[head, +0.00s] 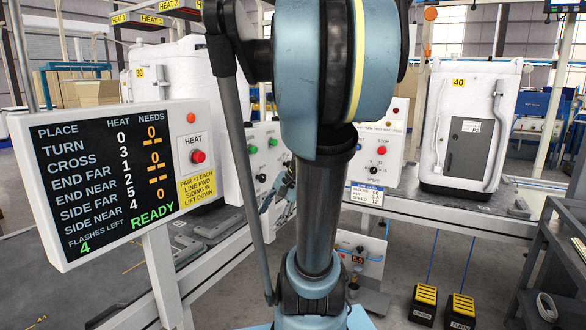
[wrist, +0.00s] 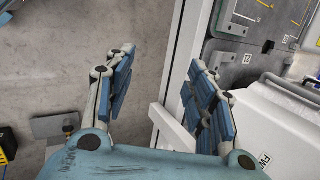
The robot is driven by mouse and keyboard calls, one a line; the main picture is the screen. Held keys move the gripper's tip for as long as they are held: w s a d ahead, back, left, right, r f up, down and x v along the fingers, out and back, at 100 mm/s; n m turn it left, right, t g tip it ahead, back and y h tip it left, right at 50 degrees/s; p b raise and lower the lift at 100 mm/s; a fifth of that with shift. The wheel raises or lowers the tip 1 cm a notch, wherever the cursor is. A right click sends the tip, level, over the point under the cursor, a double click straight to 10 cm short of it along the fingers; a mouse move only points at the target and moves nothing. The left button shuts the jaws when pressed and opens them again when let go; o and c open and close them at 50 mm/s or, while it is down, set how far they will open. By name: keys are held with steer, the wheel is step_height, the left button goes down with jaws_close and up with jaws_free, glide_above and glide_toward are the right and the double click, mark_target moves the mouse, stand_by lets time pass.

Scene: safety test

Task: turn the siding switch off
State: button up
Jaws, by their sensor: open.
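My gripper (wrist: 160,98) is open and empty in the wrist view, its two blue-padded fingers spread wide above the floor and a white rail. In the head view my gripper (head: 280,190) shows partly behind my arm, in front of a white control panel (head: 258,140) with green buttons and dark knobs. A second panel (head: 398,120) right of my arm has a red button and small switches. I cannot tell which control is the siding switch; my arm hides part of both panels. No switch shows between the fingers.
A large display board (head: 105,180) lists places and heats, reads READY, and carries a red HEAT button (head: 198,156). A white machine marked 40 (head: 470,115) stands on the right bench. Two yellow-black pedals (head: 442,305) are on the floor. A dark table (head: 560,240) stands at right.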

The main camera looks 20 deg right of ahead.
steer(key=w+d+r+m+t+y, duration=0.25)
steer(key=w+d+m, duration=0.25)
steer(key=w, duration=0.4)
steer(key=w+d+r+m+t+y, duration=0.1)
steer(key=w+d+r+m+y, duration=0.2)
steer(key=w+d+m, duration=0.35)
steer(key=w+d+m+t+y, duration=0.1)
steer(key=w+d+m+t, duration=0.25)
steer(key=d, duration=0.55)
steer(key=w+d+m+t+y, duration=0.2)
steer(key=w+d, duration=0.2)
steer(key=d, duration=0.5)
steer(key=x, duration=1.7)
steer(key=shift+w+f+m+t+h, duration=0.3)
steer(key=shift+w+t+h, duration=0.1)
steer(key=shift+w, duration=0.1)
steer(key=shift+r, duration=0.1)
steer(key=c, duration=1)
